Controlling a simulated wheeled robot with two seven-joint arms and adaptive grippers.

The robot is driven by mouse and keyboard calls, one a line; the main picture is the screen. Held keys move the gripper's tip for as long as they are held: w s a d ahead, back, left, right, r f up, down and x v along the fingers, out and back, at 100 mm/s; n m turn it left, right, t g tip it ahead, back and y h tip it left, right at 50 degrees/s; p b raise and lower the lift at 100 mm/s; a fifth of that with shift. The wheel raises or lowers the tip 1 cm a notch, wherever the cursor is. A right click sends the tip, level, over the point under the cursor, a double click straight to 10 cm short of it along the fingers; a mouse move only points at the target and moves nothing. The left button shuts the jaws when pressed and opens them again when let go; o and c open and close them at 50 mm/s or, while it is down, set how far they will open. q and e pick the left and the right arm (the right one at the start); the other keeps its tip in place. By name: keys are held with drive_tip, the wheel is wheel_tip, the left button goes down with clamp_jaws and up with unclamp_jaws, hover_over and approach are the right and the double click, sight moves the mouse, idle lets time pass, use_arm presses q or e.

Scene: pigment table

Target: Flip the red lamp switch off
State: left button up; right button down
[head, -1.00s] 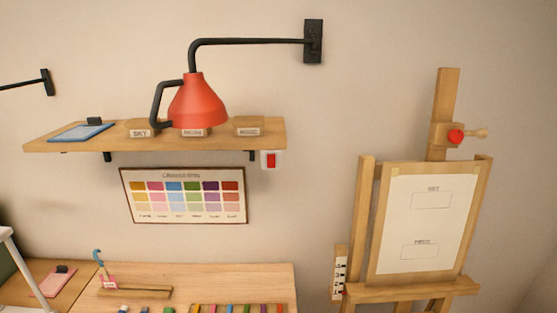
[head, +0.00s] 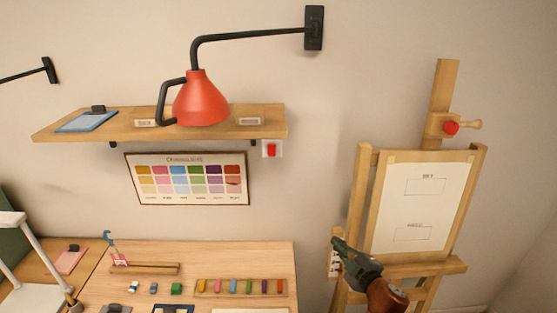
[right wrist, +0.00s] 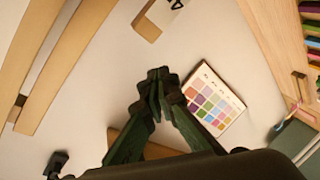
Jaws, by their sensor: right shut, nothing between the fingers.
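The red lamp switch (head: 271,149) sits on a small white plate on the wall, just below the right end of the wooden shelf (head: 60,131). The red lamp (head: 200,100) hangs on a black wall arm in front of the shelf. My right gripper (head: 338,243) is shut and empty, below and right of the switch and clearly apart from it, in front of the easel's left side. In the right wrist view its closed fingertips (right wrist: 158,82) show in the middle; I cannot make out the switch there. My left gripper is not in view.
A wooden easel (head: 362,195) with a white sheet (head: 418,210) stands at right. A colour chart (head: 190,178) hangs below the shelf. The table (head: 225,257) holds several coloured sticks. The wall between switch and easel is clear.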

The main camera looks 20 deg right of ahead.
drive_tip(key=a+r+n+y, duration=0.3)
drive_tip(key=a+r+n, duration=0.1)
drive_tip(key=r, duration=0.5)
drive_tip(key=s+a+r+n+y, duration=0.1)
drive_tip(key=a+r+n+y, duration=0.2)
drive_tip(key=r, duration=0.7)
drive_tip(key=a+r+n+t+y, duration=0.1)
drive_tip(key=a+r+n+y, duration=0.2)
drive_tip(key=a+r+n, duration=0.3)
wheel_tip(320, 180, up, 4)
drive_tip(key=shift+s+a+f+n, duration=0.1)
drive_tip(key=shift+s+a+n, duration=0.05)
drive_tip(key=shift+s+n, duration=0.3)
drive_tip(key=shift+w, duration=0.15)
drive_tip(key=p, duration=0.7)
approach(272, 150)
drive_tip(key=w+a, duration=0.2)
drive_tip(key=w+a+r, duration=0.1)
drive_tip(key=w+a, duration=0.1)
drive_tip(key=shift+w+a+r, duration=0.1)
drive_tip(key=shift+w+a, duration=0.05)
drive_tip(key=shift+a, duration=0.1)
drive_tip(key=shift+w+d, duration=0.25)
drive_tip(key=shift+w, duration=0.3)
